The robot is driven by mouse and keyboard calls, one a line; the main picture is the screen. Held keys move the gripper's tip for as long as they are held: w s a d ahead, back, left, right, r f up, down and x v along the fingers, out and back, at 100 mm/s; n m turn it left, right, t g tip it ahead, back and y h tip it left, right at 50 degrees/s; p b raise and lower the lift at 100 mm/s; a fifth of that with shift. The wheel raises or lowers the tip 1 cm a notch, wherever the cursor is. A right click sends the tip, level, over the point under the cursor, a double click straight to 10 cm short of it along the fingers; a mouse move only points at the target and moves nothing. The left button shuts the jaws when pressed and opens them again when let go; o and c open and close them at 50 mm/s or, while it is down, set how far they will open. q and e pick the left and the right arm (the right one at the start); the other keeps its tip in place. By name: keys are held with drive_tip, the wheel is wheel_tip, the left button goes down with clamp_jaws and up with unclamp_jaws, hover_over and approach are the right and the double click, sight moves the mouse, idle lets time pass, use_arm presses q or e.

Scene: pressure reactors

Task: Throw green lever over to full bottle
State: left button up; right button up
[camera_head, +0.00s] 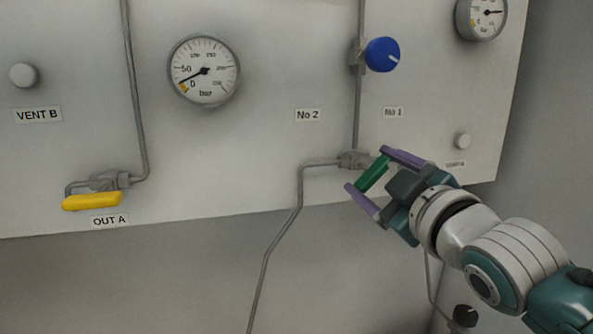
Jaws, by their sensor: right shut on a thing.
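The green lever (373,174) sits on a valve (353,160) at the lower right of the panel. My right gripper (369,171) comes in from the right and is shut on the green lever, with one purple finger above it and one below. The lever slants from upper right to lower left. Labels No 2 (308,115) and No 1 (393,112) are on the panel above the valve. No bottle is in view. My left gripper is not in view.
A blue knob (382,54) sticks out above the valve. A yellow lever (92,201) is at the lower left above the OUT A label. A gauge (204,70) and thin pipes (300,190) are on the panel. The wall below the panel is mostly bare.

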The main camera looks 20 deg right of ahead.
drive_tip(key=o, duration=1.2)
drive_tip(key=s, duration=0.3)
drive_tip(key=s+b, duration=0.1)
drive_tip(key=s, duration=0.2)
drive_tip(key=s+b, duration=0.1)
drive_tip(key=s, duration=0.3)
drive_tip(key=shift+a, duration=0.3)
